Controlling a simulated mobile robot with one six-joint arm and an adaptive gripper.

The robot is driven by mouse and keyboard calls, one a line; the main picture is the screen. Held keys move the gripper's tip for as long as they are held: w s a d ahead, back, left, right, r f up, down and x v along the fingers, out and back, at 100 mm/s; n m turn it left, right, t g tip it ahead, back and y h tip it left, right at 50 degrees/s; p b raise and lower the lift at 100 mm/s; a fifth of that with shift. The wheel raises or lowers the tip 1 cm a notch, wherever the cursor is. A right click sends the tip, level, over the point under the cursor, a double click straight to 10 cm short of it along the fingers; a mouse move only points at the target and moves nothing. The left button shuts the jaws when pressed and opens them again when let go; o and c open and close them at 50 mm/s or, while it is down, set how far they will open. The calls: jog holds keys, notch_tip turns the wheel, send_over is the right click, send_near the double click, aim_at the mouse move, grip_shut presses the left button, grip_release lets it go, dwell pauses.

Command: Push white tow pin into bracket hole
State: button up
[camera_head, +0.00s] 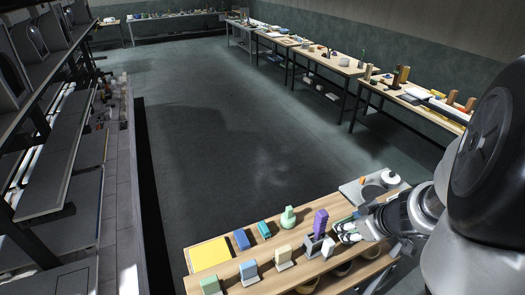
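My gripper (346,231) is low over the right part of the wooden bench (265,283), reaching in from the right. Its fingers are small and partly merge with pale things behind them, so I cannot tell whether they are open or shut, or whether they hold anything. A white rounded piece (389,178) sits at a grey metal plate (358,189) on the bench's back right, beyond my gripper. I cannot tell whether this is the tow pin and bracket. No bracket hole can be made out. A small white piece (328,247) shows just left of my gripper.
A purple upright piece (320,222) in a grey block stands close left of my gripper. Dark shelving (50,175) lines the left; the floor between is clear.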

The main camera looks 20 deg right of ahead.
jog(key=s+m+y+p, duration=0.1)
jog(key=s+p, duration=0.1)
jog(key=s, duration=0.1)
jog(key=b, duration=0.3)
send_near(330, 242)
jog(key=shift+m+g, duration=0.3)
jog(key=shift+g, duration=0.1)
jog(key=x, duration=0.4)
jog(key=shift+w+a+f, duration=0.15)
jog(key=shift+w+a, duration=0.1)
jog(key=shift+d+b+x, duration=0.15)
jog(key=shift+b+x, duration=0.4)
jog(key=shift+x, duration=0.95)
jog(key=shift+d+b+x, duration=0.15)
jog(key=shift+b+x, duration=0.4)
jog(key=shift+x, duration=1)
grip_shut()
